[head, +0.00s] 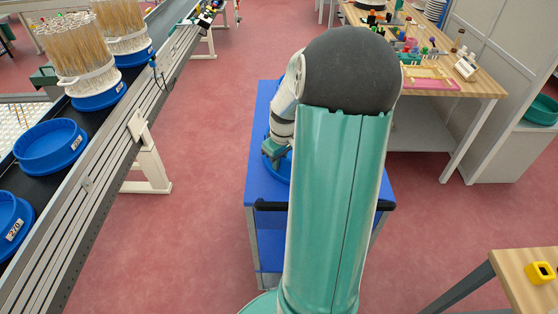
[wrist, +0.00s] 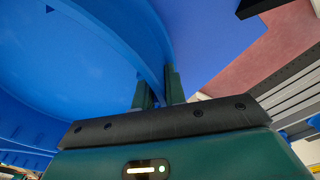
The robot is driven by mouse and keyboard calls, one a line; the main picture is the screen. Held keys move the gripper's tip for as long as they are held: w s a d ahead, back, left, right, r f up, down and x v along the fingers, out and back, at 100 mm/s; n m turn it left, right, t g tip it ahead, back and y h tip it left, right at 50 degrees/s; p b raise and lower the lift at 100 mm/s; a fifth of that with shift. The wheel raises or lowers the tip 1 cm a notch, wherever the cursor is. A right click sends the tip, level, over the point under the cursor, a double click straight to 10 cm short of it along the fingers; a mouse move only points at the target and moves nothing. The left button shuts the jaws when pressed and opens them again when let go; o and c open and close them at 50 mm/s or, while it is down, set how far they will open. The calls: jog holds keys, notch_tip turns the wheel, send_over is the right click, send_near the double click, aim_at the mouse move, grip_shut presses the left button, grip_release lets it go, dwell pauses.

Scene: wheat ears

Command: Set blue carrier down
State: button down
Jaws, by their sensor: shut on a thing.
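The blue carrier (wrist: 90,60) is a round, shallow blue dish that fills the left of the wrist view. My gripper (wrist: 158,92) is shut on its rim, one finger on each side of the wall. In the head view my gripper (head: 274,150) is over the blue cart top (head: 262,188), and only a sliver of the carrier (head: 285,170) shows beside my arm. The rest is hidden behind my arm. The flat cart top also shows in the wrist view (wrist: 215,40). I cannot tell whether the carrier touches it.
A conveyor (head: 110,165) on the left bears more blue carriers (head: 50,148), some with wheat ears (head: 85,60). A wooden bench (head: 480,82) with small parts stands at back right. A wooden table (head: 525,285) is at front right. Red floor (head: 195,200) between conveyor and cart is clear.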

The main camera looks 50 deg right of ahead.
jog(key=c, duration=1.8)
grip_release()
jog(key=shift+f, duration=0.1)
jog(key=o, duration=0.3)
jog(key=shift+o, duration=0.2)
jog(key=r, duration=0.4)
jog(key=s+r, duration=0.1)
jog(key=r, duration=0.7)
jog(key=shift+s+r, duration=0.1)
jog(key=shift+s, duration=0.15)
jog(key=w+a+r, duration=0.2)
jog(key=a+r, duration=0.2)
jog(key=a, duration=0.6)
jog(key=s+a+r+t, duration=0.2)
jog(key=s+a, duration=0.2)
jog(key=a, duration=0.7)
jog(key=s+a+r+t, duration=0.2)
jog(key=s+a, duration=0.3)
jog(key=a, duration=0.7)
jog(key=shift+s+n, duration=0.25)
jog(key=shift+n, duration=0.15)
